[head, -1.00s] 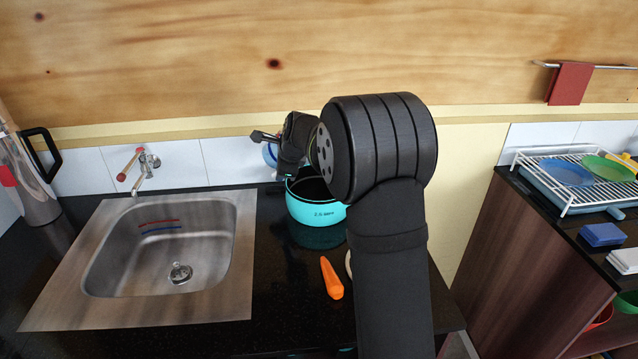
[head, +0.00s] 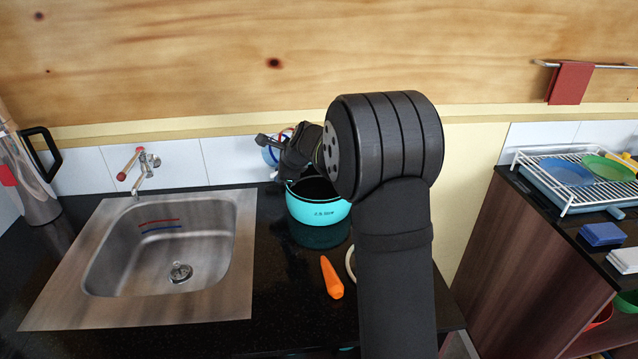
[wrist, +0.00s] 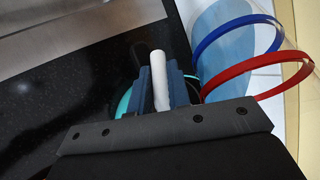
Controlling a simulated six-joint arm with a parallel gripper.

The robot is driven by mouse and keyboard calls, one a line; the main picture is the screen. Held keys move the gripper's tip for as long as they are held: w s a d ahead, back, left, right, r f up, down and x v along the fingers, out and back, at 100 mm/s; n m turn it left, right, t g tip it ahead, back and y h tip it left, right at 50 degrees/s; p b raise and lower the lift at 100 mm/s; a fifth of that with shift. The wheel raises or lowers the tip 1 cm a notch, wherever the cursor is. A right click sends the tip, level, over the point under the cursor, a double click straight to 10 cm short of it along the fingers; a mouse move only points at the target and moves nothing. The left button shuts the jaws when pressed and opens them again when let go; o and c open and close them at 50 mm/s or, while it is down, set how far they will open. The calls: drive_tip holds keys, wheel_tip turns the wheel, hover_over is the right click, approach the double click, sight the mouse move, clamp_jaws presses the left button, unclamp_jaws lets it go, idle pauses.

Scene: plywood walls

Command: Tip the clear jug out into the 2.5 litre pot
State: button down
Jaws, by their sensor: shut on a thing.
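The turquoise pot (head: 318,212) stands on the dark worktop right of the sink, its front lettering small. Its rim (wrist: 124,103) peeks out beside my fingers in the wrist view. My gripper (wrist: 160,88) is shut on a white bar, apparently the clear jug's handle. The jug shows mainly as a blue ring and a red ring (wrist: 258,77), to the right of the fingers. In the head view the jug (head: 269,154) is at the pot's back left, above rim height and mostly hidden by my gripper (head: 284,158). The jug looks tilted; its contents cannot be made out.
A steel sink (head: 70,290) with a tap (head: 146,170) is on the left. An orange carrot (head: 331,278) lies in front of the pot, beside a pale ring-shaped thing (head: 350,263) partly behind my arm. The tiled wall is close behind.

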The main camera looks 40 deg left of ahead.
drive_tip(key=shift+a+f+y+p, duration=0.1)
drive_tip(key=shift+f+y+p, duration=0.25)
drive_tip(key=shift+y, duration=0.35)
drive_tip(key=shift+f+y+p, duration=0.3)
drive_tip(key=shift+y, duration=0.4)
idle(0.9)
drive_tip(key=shift+w+d+r+m+y, duration=0.15)
drive_tip(key=shift+d+r+m+y, duration=0.2)
drive_tip(key=shift+d+y, duration=0.45)
idle(0.7)
drive_tip(key=shift+f+y+p, duration=0.4)
drive_tip(key=shift+y+p, duration=0.1)
drive_tip(key=shift+y, duration=0.4)
idle(0.5)
